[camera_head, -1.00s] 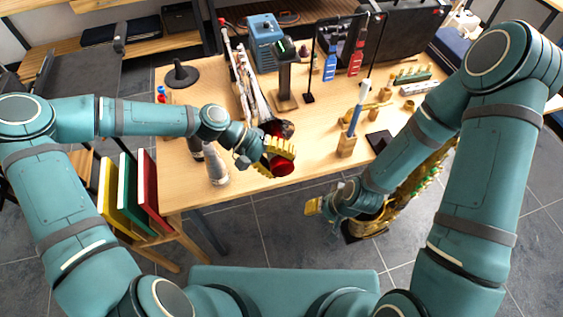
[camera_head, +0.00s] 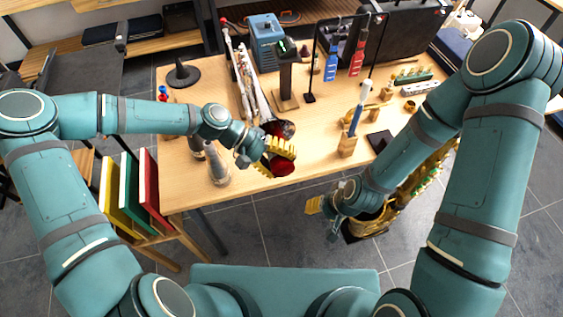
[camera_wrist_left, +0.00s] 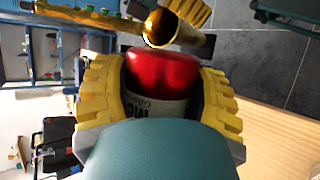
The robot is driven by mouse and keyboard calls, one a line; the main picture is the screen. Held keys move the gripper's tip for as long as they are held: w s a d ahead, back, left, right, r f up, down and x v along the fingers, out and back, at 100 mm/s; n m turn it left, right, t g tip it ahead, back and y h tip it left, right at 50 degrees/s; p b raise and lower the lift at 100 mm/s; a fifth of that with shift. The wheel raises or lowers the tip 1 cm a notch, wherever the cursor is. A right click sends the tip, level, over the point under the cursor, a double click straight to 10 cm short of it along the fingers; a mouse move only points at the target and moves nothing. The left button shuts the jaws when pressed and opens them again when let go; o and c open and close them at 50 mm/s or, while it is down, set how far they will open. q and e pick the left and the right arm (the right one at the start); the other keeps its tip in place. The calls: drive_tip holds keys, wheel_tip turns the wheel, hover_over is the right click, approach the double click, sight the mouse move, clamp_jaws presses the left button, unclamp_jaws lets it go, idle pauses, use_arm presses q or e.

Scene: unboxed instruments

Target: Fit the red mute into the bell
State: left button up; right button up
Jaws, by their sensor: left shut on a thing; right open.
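The red mute (camera_head: 284,167) is held in the yellow fingers of my left gripper (camera_head: 276,158), over the front edge of the table. In the left wrist view the mute (camera_wrist_left: 162,72) has a rounded red end and a grey lettered band, with a yellow finger on each side. My right gripper (camera_head: 314,205) is open and empty, in front of the table, left of a gold saxophone (camera_head: 408,187).
Colored books (camera_head: 138,190) stand on a low shelf at the left.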

use_arm(q)
drive_tip(key=shift+t, duration=0.7)
drive_tip(key=w, duration=0.2)
drive_tip(key=w+a, duration=0.1)
drive_tip(key=w, duration=0.1)
drive_tip(key=shift+r, duration=0.35)
use_arm(e)
drive_tip(key=shift+r, duration=0.1)
use_arm(q)
drive_tip(key=shift+s+d, duration=0.3)
drive_tip(key=shift+s, duration=0.45)
drive_tip(key=shift+s+d+f+p, duration=0.2)
drive_tip(key=shift+s+d+p, duration=0.05)
drive_tip(key=shift+s, duration=0.4)
drive_tip(key=shift+s+d+f+p, duration=0.15)
drive_tip(key=shift+s+d+p, duration=0.05)
drive_tip(key=shift+s, duration=0.4)
drive_tip(key=s+d, duration=0.3)
drive_tip(key=s, duration=0.8)
drive_tip(key=shift+d+n, duration=0.25)
drive_tip(key=shift+n, duration=0.05)
use_arm(e)
drive_tip(key=shift+w+r, duration=0.35)
drive_tip(key=shift+w, duration=0.1)
use_arm(q)
drive_tip(key=shift+w+f, duration=0.1)
